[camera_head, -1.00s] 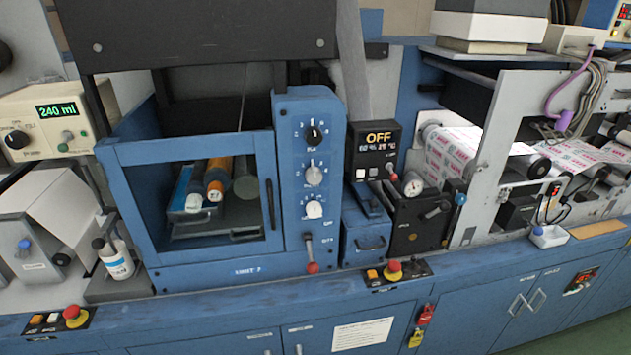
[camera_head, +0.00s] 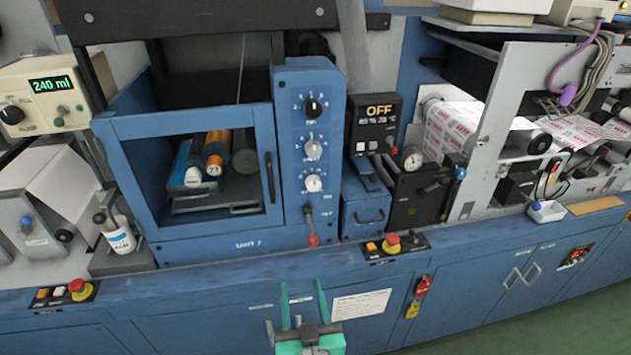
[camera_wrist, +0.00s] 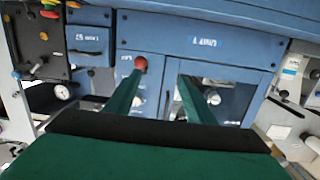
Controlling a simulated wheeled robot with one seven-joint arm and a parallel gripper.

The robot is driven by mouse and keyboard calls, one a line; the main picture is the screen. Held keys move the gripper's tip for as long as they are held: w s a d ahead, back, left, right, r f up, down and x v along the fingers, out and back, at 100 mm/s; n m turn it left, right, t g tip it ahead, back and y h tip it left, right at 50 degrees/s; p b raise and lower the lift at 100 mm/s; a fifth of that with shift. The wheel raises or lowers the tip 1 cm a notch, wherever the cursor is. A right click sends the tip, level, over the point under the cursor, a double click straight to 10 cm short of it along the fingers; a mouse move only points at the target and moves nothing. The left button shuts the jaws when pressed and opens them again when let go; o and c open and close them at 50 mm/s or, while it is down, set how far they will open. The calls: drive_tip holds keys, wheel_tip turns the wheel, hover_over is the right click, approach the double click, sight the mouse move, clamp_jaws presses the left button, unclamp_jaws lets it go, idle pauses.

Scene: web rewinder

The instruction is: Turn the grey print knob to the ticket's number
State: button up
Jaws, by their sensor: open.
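The grey print knob (camera_head: 314,149) is the middle of three knobs on the upright blue panel (camera_head: 329,200), between a black knob (camera_head: 312,106) above and a white knob (camera_head: 313,183) below. Its scale marks are too small to read. A white paper ticket (camera_head: 360,304) is on the lower cabinet front; its writing is not legible. My gripper (camera_head: 302,284) is open and empty, low in front of the cabinet, below the knobs and left of the ticket. The wrist view shows its two green fingers apart (camera_wrist: 162,72), with nothing between them.
A red-balled lever (camera_head: 312,239) sticks out below the knobs and also shows in the wrist view (camera_wrist: 141,62). A red stop button (camera_head: 391,243) is on the ledge. A windowed blue door (camera_head: 190,127) stands left of the panel. The display (camera_head: 379,110) reads OFF.

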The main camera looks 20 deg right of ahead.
drive_tip(key=w+d+r, duration=0.4)
drive_tip(key=w+r, duration=0.2)
drive_tip(key=r, duration=0.4)
drive_tip(key=n+t, duration=0.1)
drive_tip(key=n, duration=0.2)
approach(314, 152)
drive_tip(key=w, duration=0.5)
drive_tip(key=w+d, duration=0.1)
drive_tip(key=w, duration=0.2)
drive_tip(key=shift+w, duration=0.25)
drive_tip(key=shift+d, duration=0.1)
drive_tip(key=c, duration=1.1)
